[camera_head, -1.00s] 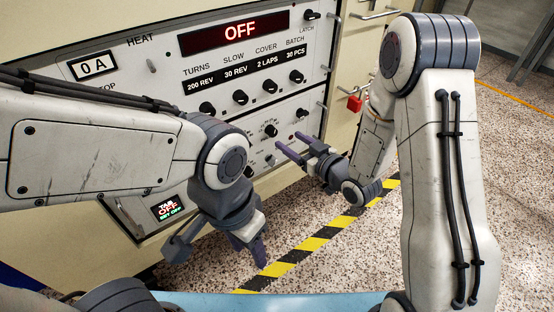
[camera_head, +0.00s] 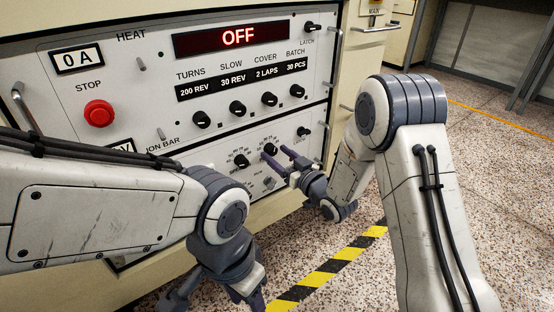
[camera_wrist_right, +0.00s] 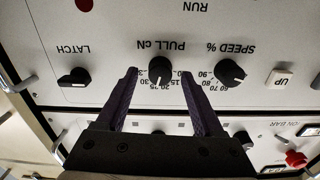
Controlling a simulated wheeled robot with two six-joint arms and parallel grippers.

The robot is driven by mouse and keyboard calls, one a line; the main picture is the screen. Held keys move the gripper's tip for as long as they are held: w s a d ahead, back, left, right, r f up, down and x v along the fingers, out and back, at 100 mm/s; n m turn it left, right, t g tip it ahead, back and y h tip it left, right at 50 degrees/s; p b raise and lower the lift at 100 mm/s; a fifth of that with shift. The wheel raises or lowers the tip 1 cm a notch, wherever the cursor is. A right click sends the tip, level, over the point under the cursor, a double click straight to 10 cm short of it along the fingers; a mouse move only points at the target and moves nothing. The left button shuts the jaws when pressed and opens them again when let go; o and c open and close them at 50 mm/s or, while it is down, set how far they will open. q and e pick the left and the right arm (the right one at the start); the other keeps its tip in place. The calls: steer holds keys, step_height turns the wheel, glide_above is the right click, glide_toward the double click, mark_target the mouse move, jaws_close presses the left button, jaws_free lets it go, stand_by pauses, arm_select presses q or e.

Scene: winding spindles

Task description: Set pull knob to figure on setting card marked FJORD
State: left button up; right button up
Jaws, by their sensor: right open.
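The black pull knob (camera_wrist_right: 158,68), lettered PULL cN, sits on the white lower panel and appears upside down in the right wrist view. Its printed scale is partly legible, but its exact setting is not. In the head view the knob (camera_head: 270,150) is partly behind my right gripper (camera_head: 275,154). My right gripper (camera_wrist_right: 160,82) is open, its two dark purple fingers on either side of the knob with gaps visible. Whether the tips reach around it is unclear. My left gripper (camera_head: 218,299) hangs low at the bottom edge, partly cut off. No card marked FJORD is visible.
The speed knob (camera_wrist_right: 230,72) and latch knob (camera_wrist_right: 75,76) flank the pull knob. Above, the upper panel has several knobs, a red stop button (camera_head: 99,113) and a display (camera_head: 231,38) reading OFF.

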steer(key=shift+w+a, duration=0.2)
steer(key=shift+w, duration=0.1)
jaws_close()
steer(key=shift+r+m+p, duration=0.2)
steer(key=shift+m+p, duration=1.3)
steer(key=shift+p, duration=0.15)
steer(key=shift+f+m+p, duration=0.15)
steer(key=shift+m+p, duration=0.95)
steer(key=shift+m, duration=0.3)
steer(key=shift+d, duration=0.1)
jaws_free()
